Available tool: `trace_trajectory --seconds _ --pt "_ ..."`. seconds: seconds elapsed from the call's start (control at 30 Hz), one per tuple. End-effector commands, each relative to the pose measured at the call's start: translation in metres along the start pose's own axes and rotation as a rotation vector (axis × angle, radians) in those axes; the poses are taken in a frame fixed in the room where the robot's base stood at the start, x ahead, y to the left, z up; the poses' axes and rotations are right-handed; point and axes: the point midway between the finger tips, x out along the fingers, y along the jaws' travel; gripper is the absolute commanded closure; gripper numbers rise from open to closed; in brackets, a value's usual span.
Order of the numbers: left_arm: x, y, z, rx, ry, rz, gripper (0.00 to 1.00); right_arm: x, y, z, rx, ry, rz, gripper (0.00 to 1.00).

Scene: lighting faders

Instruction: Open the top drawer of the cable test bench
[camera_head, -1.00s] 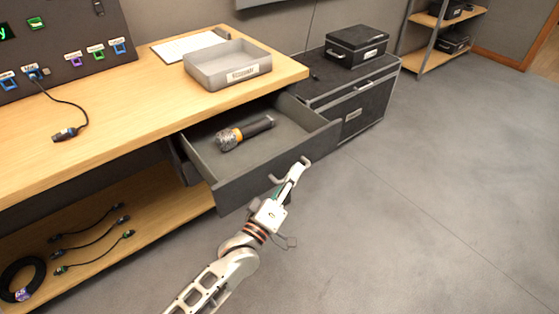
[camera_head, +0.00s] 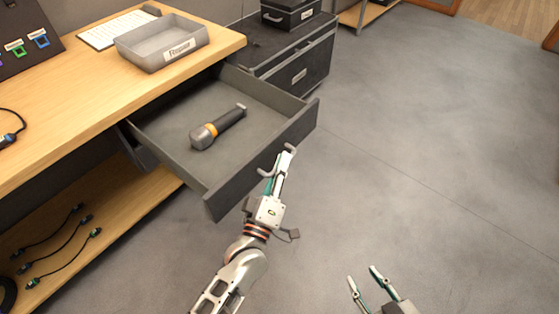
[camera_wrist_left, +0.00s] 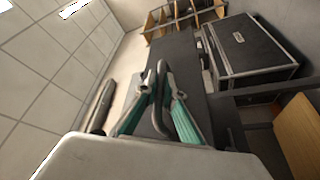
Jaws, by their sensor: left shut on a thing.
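The bench's top drawer (camera_head: 235,192) is pulled well out from under the wooden top, and its grey interior shows. A dark handheld torch or microphone with an orange band (camera_head: 216,128) lies inside. My left gripper (camera_head: 277,162) is at the drawer front, shut on its grey handle (camera_head: 265,173). In the left wrist view the fingers (camera_wrist_left: 157,82) are close together at the handle, which is partly hidden by them. My right gripper (camera_head: 367,278) is open and empty above the floor at the lower right, clear of the drawer.
A grey labelled tray (camera_head: 145,55) and a white sheet (camera_head: 115,29) lie on the bench top (camera_head: 70,110). A black case (camera_head: 315,68) stands beyond the drawer. Several cables lie on the lower shelf (camera_head: 120,225). The floor (camera_head: 430,150) to the right is clear.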

Motion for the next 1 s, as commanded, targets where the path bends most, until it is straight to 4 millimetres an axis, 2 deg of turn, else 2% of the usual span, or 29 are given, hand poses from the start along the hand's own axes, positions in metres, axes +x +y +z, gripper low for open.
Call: trace_trajectory --seconds 0.17,0.2,0.6,0.77,1.0 --pt "-0.001 -0.002 0.001 0.000 -0.002 -0.003 1.00 0.001 0.001 -0.001 -0.001 0.002 0.002 0.65" --pt "-0.001 -0.002 0.001 0.000 -0.002 -0.003 0.85 0.001 0.001 -0.002 -0.001 0.003 0.002 0.65" --pt "-0.005 -0.001 0.000 0.000 -0.001 -0.002 0.85 0.003 0.003 -0.006 0.001 0.011 0.005 0.65" --pt "-0.027 -0.002 0.001 0.000 -0.003 -0.004 0.85 0.003 0.002 -0.005 0.000 0.010 0.004 0.65" --pt "-0.077 -0.002 0.001 0.000 -0.004 -0.004 0.85 0.002 0.002 -0.005 -0.001 0.009 0.003 0.65"
